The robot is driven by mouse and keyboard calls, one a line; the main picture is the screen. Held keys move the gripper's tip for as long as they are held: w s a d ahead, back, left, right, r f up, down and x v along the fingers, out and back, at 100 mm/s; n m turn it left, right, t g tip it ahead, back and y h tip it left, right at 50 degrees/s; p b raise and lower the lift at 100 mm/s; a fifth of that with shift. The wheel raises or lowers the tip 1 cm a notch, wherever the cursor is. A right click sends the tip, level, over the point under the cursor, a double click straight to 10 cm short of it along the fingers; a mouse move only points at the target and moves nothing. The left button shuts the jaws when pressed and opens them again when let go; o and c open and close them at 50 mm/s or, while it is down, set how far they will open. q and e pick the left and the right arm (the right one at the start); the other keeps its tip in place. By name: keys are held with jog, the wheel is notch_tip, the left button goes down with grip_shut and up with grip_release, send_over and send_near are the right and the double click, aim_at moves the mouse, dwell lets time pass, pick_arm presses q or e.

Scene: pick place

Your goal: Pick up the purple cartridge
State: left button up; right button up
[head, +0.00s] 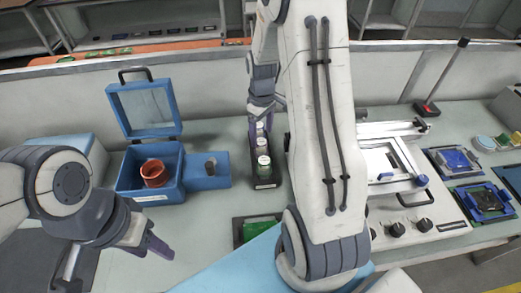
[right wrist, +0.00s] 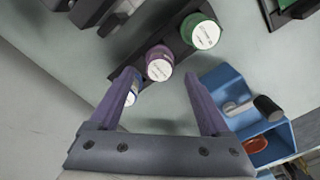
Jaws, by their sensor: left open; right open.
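The purple cartridge (right wrist: 159,64) stands in a dark rack (right wrist: 173,35), between a green cartridge (right wrist: 202,32) and a blue-marked one (right wrist: 131,94) that the left finger partly hides. All have white labelled caps. My right gripper (right wrist: 160,80) is open, and in the right wrist view its fingertips lie to either side of the purple cartridge; contact cannot be told. In the head view the rack (head: 265,184) stands mid-table under my right gripper (head: 261,108), with the green cartridge (head: 263,167) nearest. My left gripper (head: 153,248) is open and empty at the lower left.
A blue open-lidded box (head: 131,182) with a red-orange cup (head: 154,173) stands left of the rack. My right arm hides part of the table's middle. A white device with knobs (head: 408,219) and blue trays (head: 486,201) are on the right. A green board (head: 258,228) lies in front.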

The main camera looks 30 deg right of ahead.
aim_at(261, 141)
jog(key=shift+w+f+p, duration=0.15)
jog(key=shift+f+p, duration=0.5)
jog(key=shift+f, duration=2.15)
jog(key=shift+c, duration=0.3)
grip_shut()
